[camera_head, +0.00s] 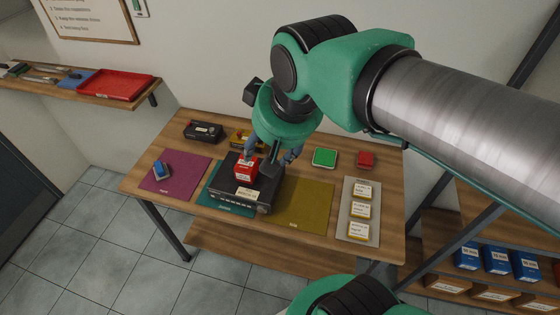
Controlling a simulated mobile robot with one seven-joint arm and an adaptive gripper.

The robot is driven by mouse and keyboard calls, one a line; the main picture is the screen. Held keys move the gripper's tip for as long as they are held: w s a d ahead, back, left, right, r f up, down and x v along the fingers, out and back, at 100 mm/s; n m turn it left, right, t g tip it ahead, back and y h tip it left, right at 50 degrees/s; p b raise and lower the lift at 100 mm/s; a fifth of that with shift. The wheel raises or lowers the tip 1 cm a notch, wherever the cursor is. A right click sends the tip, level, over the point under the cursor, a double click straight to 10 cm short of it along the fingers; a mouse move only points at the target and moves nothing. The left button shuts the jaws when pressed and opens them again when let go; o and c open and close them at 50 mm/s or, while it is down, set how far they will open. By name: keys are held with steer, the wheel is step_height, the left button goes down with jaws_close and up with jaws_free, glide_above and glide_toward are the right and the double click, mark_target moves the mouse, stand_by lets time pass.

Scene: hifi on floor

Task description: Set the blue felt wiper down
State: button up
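My gripper (270,156) is over the middle of the table, at the back of a black hi-fi unit (262,201). Its fingers look spread apart, and I see nothing held between them. The arm hides part of the space behind it. A red box (246,168) with a white label sits on the unit, close to the left finger.
The unit stands on a teal mat (208,201). Beside it is an olive mat (307,206). A black device (203,131), a yellow item (241,138), a green tray (324,157) and a red block (366,159) stand behind. A grey tray (347,197) holds labelled cards at right.

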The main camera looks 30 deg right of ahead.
steer(key=s, duration=0.1)
steer(key=s+f, duration=0.1)
steer(key=s, duration=0.1)
steer(key=s+f, duration=0.1)
steer(key=shift+s+d, duration=0.25)
steer(key=shift+d, duration=0.15)
steer(key=shift+f, duration=0.2)
step_height(320, 180, down, 14)
steer(key=b, duration=1.4)
steer(key=shift+r, duration=0.25)
